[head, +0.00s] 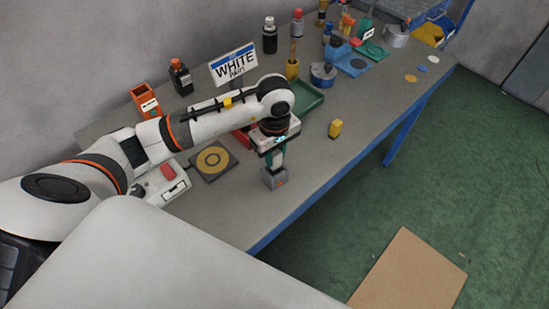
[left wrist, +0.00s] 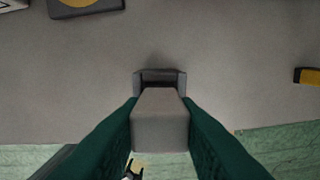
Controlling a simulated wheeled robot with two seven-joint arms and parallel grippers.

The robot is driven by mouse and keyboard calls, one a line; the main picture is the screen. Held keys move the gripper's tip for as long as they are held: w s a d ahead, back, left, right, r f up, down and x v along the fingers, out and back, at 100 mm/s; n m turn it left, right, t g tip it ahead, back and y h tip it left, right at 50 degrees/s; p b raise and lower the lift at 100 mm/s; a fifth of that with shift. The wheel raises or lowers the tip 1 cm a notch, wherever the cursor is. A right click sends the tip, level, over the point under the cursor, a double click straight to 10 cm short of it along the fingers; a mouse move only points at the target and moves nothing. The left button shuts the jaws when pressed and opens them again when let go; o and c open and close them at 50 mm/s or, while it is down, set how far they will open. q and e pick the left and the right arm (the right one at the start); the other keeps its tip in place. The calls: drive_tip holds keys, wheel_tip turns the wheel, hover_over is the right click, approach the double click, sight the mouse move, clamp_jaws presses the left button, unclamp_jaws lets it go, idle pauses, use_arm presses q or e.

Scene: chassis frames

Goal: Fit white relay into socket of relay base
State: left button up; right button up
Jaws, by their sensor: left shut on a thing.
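My left gripper (head: 277,166) points down over the front part of the workbench. In the left wrist view its green fingers (left wrist: 160,112) are shut on the white relay (left wrist: 160,122), a pale grey-white block. The relay base (left wrist: 181,80) is a grey box with a dark opening, just beyond the relay in that view. In the head view the relay base (head: 275,179) stands on the bench directly below the fingers. The relay overlaps the near side of the base, so I cannot tell whether it touches or enters the socket. My right gripper is not in view.
A yellow block (head: 335,129) stands to the right. A green tray (head: 308,98) is behind. The bench's blue front edge (head: 290,219) is close.

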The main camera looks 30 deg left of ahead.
sight(275, 161)
use_arm(q)
wheel_tip(275, 161, down, 2)
drive_tip(key=shift+s+f+p, duration=0.1)
drive_tip(key=shift+f+p, duration=0.1)
drive_tip(key=shift+p, duration=0.15)
drive_tip(key=shift+f, duration=0.35)
drive_tip(key=o, duration=1)
drive_tip(key=shift+c, duration=0.2)
drive_tip(key=shift+r, duration=0.3)
wheel_tip(275, 161, up, 10)
drive_tip(key=b, duration=0.3)
drive_tip(key=shift+r, duration=0.2)
drive_tip(key=shift+r+b, duration=0.3)
drive_tip(key=shift+r, duration=0.25)
